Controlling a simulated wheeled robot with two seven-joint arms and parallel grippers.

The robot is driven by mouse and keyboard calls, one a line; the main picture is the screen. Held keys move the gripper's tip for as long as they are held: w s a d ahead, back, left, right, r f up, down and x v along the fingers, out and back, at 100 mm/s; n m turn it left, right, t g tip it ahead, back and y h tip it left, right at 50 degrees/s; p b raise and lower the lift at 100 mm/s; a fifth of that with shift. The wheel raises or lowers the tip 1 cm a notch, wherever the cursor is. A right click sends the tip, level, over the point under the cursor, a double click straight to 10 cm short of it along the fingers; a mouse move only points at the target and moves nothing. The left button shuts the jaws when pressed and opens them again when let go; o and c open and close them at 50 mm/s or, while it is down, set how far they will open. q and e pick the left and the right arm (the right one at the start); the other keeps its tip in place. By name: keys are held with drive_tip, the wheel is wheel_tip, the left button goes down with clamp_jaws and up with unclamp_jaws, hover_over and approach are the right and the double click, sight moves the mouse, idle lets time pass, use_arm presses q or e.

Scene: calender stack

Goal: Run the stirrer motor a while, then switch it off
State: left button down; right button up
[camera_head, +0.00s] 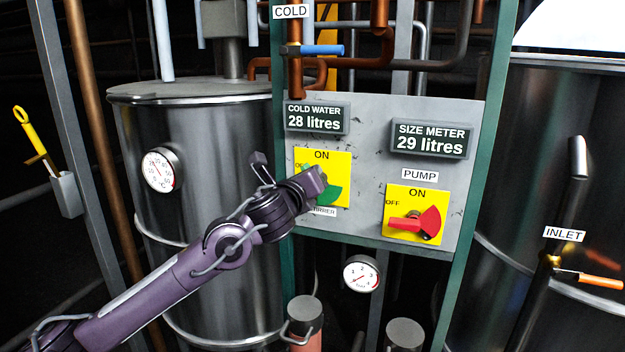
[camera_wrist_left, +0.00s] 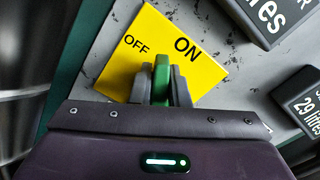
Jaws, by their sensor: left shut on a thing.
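The stirrer switch is a green rotary knob (camera_head: 333,196) on a yellow plate (camera_head: 338,165) marked ON and OFF, on the grey control panel. My left gripper (camera_head: 318,184) covers part of it and the label below. In the left wrist view, the gripper's two fingers (camera_wrist_left: 161,88) are closed on either side of the upright green handle (camera_wrist_left: 161,72). The yellow plate (camera_wrist_left: 205,72) shows OFF to the left of the handle and ON to its upper right. I cannot tell for sure which mark the knob points to. My right gripper is not in view.
To the right, a red pump switch (camera_head: 415,222) sits on its own yellow plate. Above are displays reading cold water 28 litres (camera_head: 317,117) and size meter 29 litres (camera_head: 432,140). A steel tank (camera_head: 215,150) stands left of the panel, another (camera_head: 510,180) right. Pipes run above.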

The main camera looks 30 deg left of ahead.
use_arm(q)
drive_tip(key=n, duration=0.3)
drive_tip(key=f+n+b, duration=0.1)
drive_tip(key=n, duration=0.3)
drive_tip(key=a+f+n+b, duration=0.1)
drive_tip(key=n, duration=0.3)
drive_tip(key=shift+s, duration=0.1)
drive_tip(key=shift+f+n, duration=0.1)
drive_tip(key=shift+n, duration=0.3)
drive_tip(key=c, duration=1.4)
unclamp_jaws()
drive_tip(key=shift+s, duration=0.1)
drive_tip(key=b+v, duration=0.1)
drive_tip(key=v, duration=0.6)
drive_tip(key=shift+s, duration=0.3)
